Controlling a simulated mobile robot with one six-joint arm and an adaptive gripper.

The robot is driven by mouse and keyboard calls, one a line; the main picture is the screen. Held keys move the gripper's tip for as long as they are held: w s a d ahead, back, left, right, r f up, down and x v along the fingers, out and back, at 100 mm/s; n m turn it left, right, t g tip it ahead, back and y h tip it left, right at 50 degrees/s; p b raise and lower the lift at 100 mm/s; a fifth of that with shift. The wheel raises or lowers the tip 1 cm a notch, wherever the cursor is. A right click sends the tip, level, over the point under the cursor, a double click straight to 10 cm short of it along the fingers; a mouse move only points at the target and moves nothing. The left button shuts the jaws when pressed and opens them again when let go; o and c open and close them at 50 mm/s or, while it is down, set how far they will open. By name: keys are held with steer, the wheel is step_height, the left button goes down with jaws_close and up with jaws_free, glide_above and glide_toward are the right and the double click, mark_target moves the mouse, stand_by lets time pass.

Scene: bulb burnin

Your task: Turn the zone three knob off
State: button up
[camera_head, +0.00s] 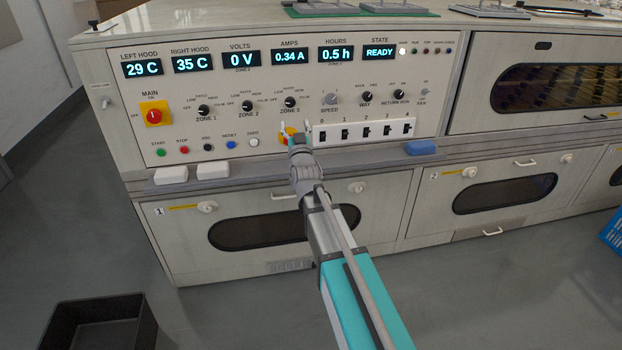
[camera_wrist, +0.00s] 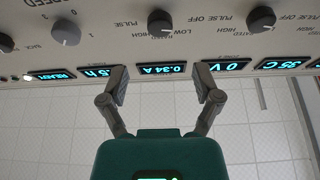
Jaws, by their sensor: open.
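The zone three knob (camera_head: 290,102) is a small black dial on the control panel, right of the zone two knob (camera_head: 247,105). In the wrist view, which is upside down, the zone three knob (camera_wrist: 160,22) is near the top centre. My gripper (camera_head: 294,130) is open and empty in front of the panel, appearing just below the knob in the head view. In the wrist view my gripper (camera_wrist: 161,82) has its fingers spread on either side of the amps display (camera_wrist: 162,70), apart from the knob.
The zone one knob (camera_head: 203,109) and speed knob (camera_head: 330,99) flank the row. A yellow-and-red control (camera_head: 286,136) is partly hidden behind my gripper. A switch strip (camera_head: 363,131) lies to its right. White blocks (camera_head: 171,174) and a blue block (camera_head: 421,147) rest on the ledge.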

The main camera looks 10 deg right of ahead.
steer(key=s+f+n+g+y+p, duration=0.1)
steer(key=s+f+g+p, duration=0.1)
steer(key=s+g+p, duration=1.5)
steer(key=shift+s+a+g+y+p, duration=0.2)
steer(key=shift+s+g+y+p, duration=0.15)
steer(key=shift+s+p, duration=2.5)
steer(key=shift+w, duration=0.1)
steer(key=shift+r, duration=0.1)
steer(key=s+r+g+p, duration=0.4)
steer(key=s+p, duration=0.2)
steer(key=s, duration=0.3)
steer(key=shift+s+d+r+g, duration=0.15)
steer(key=shift+d+r+g, duration=0.15)
steer(key=shift+d+g, duration=0.1)
